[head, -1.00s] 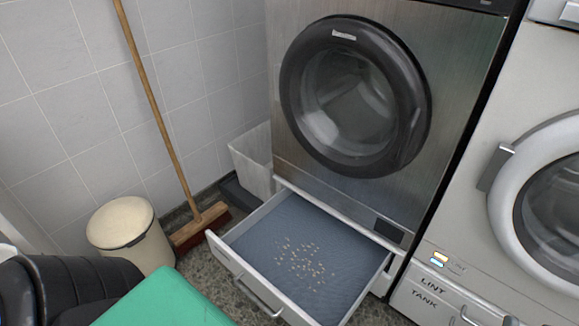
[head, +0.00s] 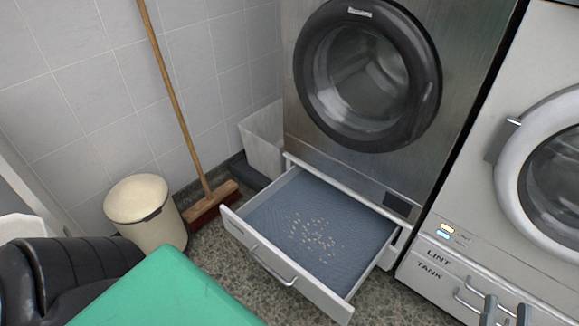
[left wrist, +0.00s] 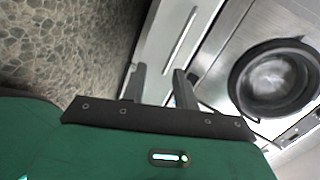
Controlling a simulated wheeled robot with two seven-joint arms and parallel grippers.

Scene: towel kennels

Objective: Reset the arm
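An open drawer with a white front (head: 285,272) and crumb-like bits on its blue-grey bottom juts out under the steel dryer (head: 300,100). A cream bin (head: 140,205) and a broom (head: 212,200) stand at the left wall. Speckled floor (head: 235,262) lies between.

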